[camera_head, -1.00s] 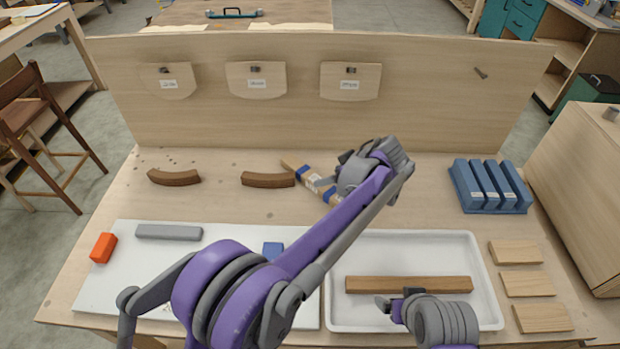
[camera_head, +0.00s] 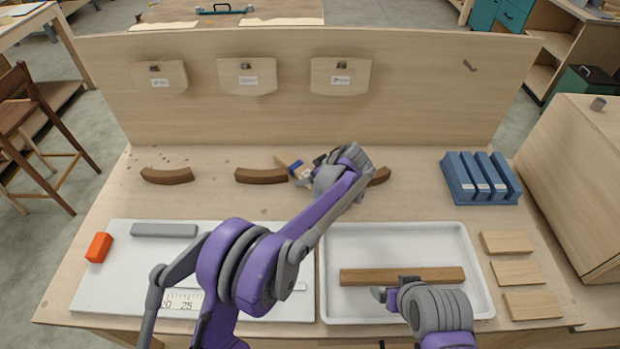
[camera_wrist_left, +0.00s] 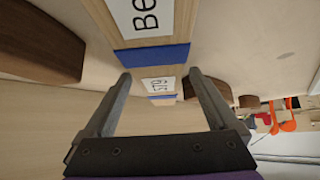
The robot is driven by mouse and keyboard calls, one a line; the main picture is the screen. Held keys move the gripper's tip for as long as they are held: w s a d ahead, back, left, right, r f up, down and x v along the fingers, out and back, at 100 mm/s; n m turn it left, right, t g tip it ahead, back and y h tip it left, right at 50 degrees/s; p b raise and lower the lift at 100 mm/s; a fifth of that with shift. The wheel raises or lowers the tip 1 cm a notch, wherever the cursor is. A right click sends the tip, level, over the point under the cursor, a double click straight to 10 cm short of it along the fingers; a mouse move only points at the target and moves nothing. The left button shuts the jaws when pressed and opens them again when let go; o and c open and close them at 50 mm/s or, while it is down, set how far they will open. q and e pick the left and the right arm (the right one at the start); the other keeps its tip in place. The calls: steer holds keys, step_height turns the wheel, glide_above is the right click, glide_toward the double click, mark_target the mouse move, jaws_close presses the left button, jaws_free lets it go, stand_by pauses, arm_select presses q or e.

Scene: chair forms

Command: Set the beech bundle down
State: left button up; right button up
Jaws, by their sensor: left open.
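The beech bundle (camera_head: 288,163) is a pale wooden length with blue bands and white labels. It lies slanted on the bench top between the dark curved pieces. In the left wrist view the bundle (camera_wrist_left: 157,56) runs away between and beyond my spread fingertips. My left gripper (camera_head: 312,176) is open at the bundle and hides its near part in the head view; its fingers also show in the left wrist view (camera_wrist_left: 159,76). Whether the fingers touch the bundle is unclear. My right gripper (camera_head: 392,288) is over the white tray, beside a brown bar (camera_head: 402,276); its jaw opening is unclear.
Dark curved pieces (camera_head: 167,176), (camera_head: 261,176), (camera_head: 380,176) lie along the back. A blue slotted rack (camera_head: 482,200) and pale wood blocks (camera_head: 507,242) are at right. The white tray (camera_head: 478,293) is in front. A white board (camera_head: 105,285), grey bar (camera_head: 164,230) and orange block (camera_head: 98,247) are left.

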arm_select(q)
steer(key=shift+c, duration=0.3)
jaws_close()
steer(key=shift+r, duration=0.1)
